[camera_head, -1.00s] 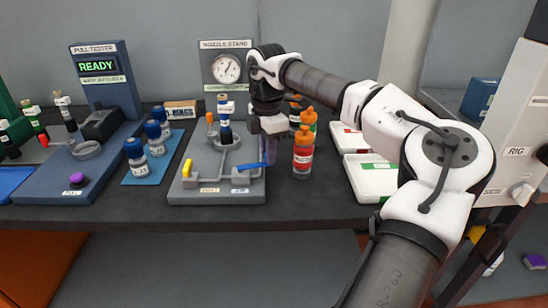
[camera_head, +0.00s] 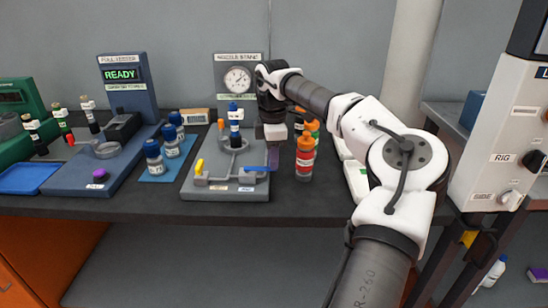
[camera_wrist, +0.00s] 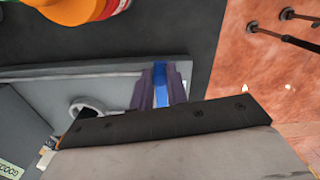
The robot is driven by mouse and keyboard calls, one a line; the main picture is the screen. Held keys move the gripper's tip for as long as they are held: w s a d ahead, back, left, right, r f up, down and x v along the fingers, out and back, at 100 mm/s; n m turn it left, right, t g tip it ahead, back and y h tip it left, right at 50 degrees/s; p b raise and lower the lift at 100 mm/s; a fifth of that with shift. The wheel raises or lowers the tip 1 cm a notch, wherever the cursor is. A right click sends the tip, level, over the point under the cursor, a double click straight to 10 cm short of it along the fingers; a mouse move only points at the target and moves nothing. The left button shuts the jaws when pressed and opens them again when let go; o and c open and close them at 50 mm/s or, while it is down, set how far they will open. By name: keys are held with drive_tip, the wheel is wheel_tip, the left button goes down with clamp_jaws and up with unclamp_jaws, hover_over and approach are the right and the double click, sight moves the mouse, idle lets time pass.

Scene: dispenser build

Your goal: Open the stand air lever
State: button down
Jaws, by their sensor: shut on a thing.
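The nozzle stand (camera_head: 195,189) is a grey base with a gauge panel (camera_head: 238,78) behind it. A blue lever (camera_head: 257,169) sits at its front right and points right. A yellow lever (camera_head: 199,167) sits at its front left and points up. The small labels under the levers are too blurred to read. My gripper (camera_head: 273,160) is at the right end of the blue lever. In the wrist view its purple fingers (camera_wrist: 160,92) are shut on the blue lever (camera_wrist: 161,75), one on each side.
Orange-capped bottles (camera_head: 305,158) stand close to the right of my gripper. Blue-capped bottles (camera_head: 154,158) stand on a blue mat left of the stand. The pull tester (camera_head: 122,85) is further left. The bench's front edge (camera_head: 230,216) lies just in front of the stand.

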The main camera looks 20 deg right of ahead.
idle(0.3)
drive_tip(key=c, duration=1.4)
unclamp_jaws()
drive_tip(key=shift+o, duration=0.2)
wheel_tip(320, 180, up, 14)
drive_tip(key=shift+f, duration=0.1)
